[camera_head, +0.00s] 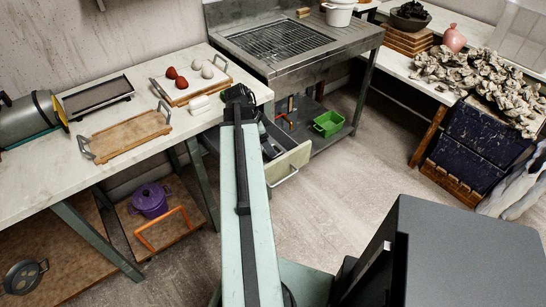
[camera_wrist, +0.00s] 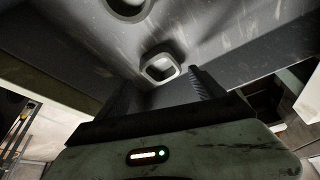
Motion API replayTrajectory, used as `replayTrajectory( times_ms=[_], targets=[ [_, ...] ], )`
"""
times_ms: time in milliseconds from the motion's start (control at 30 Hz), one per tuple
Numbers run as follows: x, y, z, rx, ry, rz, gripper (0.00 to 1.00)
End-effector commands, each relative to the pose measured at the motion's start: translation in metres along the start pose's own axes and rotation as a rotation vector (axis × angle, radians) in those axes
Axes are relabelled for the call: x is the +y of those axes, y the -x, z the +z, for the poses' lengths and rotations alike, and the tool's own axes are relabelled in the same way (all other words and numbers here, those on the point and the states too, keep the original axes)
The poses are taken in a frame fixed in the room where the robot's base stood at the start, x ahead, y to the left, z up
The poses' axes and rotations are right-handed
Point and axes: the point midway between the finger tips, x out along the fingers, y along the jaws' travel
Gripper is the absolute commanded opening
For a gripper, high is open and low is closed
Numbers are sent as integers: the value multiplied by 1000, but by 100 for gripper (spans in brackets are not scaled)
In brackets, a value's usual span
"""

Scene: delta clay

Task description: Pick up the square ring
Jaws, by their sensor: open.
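The square ring (camera_wrist: 163,80) is pale grey with rounded corners and a square hole. In the wrist view it rests on a dark grey surface inside what looks like a drawer. My gripper (camera_wrist: 161,84) is open, with one dark finger to the left of the ring and one to the right. The ring shows between and just beyond the fingertips, and no contact is visible. In the head view my arm reaches toward an open drawer (camera_head: 291,163) with a cream front, and I cannot make out the ring there.
A second, round grey ring (camera_wrist: 128,16) lies farther off at the top of the wrist view. Drawer walls close in around my gripper. In the head view, a worktable (camera_head: 60,190) stands left and a steel grill bench (camera_head: 330,58) behind. The floor (camera_head: 350,165) to the right is clear.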

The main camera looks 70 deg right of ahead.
Motion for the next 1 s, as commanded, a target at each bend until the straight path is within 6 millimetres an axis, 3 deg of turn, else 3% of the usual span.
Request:
replayTrajectory(
  times_ms=[33, 200, 467, 567, 733, 1000],
  targets=[
    [-1, -14, 2, 0, -1, 0, 79],
    [-2, -43, 3, 0, 0, 0, 79],
    [-2, -44, 0, 1, 1, 0, 79],
    [-2, -44, 0, 1, 1, 0, 56],
    [-2, -44, 0, 1, 0, 1, 9],
    [-2, -43, -1, 1, 0, 1, 6]
  ],
)
